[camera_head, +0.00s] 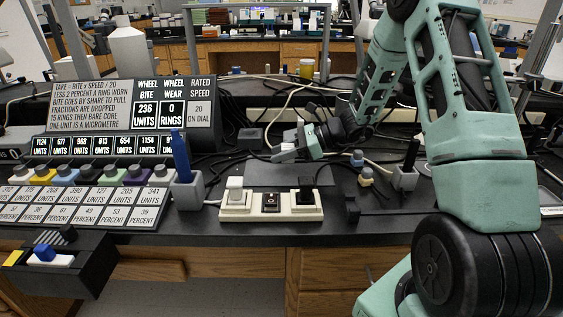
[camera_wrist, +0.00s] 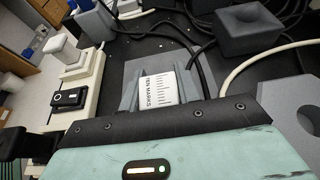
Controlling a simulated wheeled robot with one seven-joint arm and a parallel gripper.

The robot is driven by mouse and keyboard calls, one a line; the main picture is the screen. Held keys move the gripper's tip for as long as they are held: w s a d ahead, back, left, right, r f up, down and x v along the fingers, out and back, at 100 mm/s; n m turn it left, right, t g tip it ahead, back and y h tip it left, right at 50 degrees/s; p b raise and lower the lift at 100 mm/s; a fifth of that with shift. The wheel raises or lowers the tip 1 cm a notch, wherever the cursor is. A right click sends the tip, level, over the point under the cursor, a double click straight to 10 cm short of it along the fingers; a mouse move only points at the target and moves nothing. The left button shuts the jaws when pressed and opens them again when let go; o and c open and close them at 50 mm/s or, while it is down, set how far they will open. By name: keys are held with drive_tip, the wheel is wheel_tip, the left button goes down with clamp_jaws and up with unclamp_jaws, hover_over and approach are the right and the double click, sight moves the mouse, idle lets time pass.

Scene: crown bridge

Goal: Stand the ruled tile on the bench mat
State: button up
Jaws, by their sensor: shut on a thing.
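The ruled tile (camera_wrist: 158,87) is a small white plate with black ruling and the words TEN MARKS. My gripper (camera_wrist: 157,90) is shut on it, with a grey finger on each side. In the head view my gripper (camera_head: 284,152) hangs at the back edge of the grey bench mat (camera_head: 288,176), and the tile is too small to make out clearly there. In the wrist view the mat (camera_wrist: 188,62) shows behind and around the tile. I cannot tell whether the tile touches the mat.
A cream switch base (camera_head: 270,206) with a white and a black block stands in front of the mat. A grey holder (camera_head: 187,190) with a blue stick is at its left. Cables, small knobs (camera_head: 366,177) and another holder (camera_head: 404,178) lie to the right. A dark block (camera_wrist: 250,28) stands behind.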

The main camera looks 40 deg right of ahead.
drive_tip(key=shift+f, duration=1.25)
drive_tip(key=shift+f, duration=0.15)
drive_tip(key=o, duration=1)
drive_tip(key=shift+r, duration=0.25)
drive_tip(key=v, duration=1.2)
drive_tip(key=shift+s+f+p, duration=0.1)
drive_tip(key=shift+f+p, duration=0.05)
drive_tip(key=shift+p, duration=0.25)
